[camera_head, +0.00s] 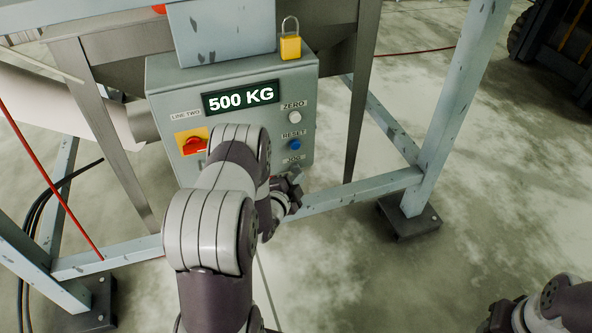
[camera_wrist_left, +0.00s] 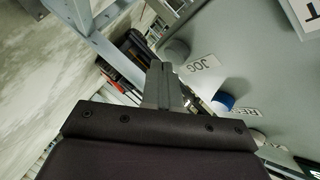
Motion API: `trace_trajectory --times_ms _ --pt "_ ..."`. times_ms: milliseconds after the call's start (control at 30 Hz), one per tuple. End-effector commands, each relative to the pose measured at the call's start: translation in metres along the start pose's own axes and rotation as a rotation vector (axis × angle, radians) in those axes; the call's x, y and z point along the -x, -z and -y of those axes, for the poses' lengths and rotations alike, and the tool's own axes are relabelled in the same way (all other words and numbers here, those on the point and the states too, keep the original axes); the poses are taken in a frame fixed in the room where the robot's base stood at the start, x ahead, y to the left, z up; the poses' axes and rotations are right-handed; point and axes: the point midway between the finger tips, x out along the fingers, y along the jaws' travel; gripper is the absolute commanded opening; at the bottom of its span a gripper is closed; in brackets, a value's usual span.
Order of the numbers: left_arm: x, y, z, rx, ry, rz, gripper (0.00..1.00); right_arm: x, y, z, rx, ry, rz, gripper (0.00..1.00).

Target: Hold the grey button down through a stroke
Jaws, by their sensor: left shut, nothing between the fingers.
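The control box (camera_head: 232,100) carries a column of buttons on its right side. The grey button (camera_wrist_left: 176,51), beside the JOG label (camera_wrist_left: 203,63), shows in the left wrist view as a round knob standing out from the panel. In the head view my left gripper and wrist mostly hide it. My left gripper (camera_head: 292,182) is shut and empty, low on the right side of the box. Its closed fingertips (camera_wrist_left: 160,68) lie close to the grey button in the left wrist view. I cannot tell whether they touch it or whether it is pressed.
Above JOG are the blue RESET button (camera_head: 295,145) and the pale ZERO button (camera_head: 295,117). The display (camera_head: 240,97) reads 500 KG. A red switch (camera_head: 194,145) sits left, a yellow padlock (camera_head: 290,46) on top. A frame leg (camera_head: 445,120) stands right.

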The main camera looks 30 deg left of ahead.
Motion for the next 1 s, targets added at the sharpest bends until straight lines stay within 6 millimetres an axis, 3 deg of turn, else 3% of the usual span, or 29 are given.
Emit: trace_trajectory --times_ms 1000 --pt "-0.0072 -0.005 0.005 0.0 0.0 0.0 0.0 -0.0037 -0.0004 0.0 0.0 0.0 0.0 0.43"
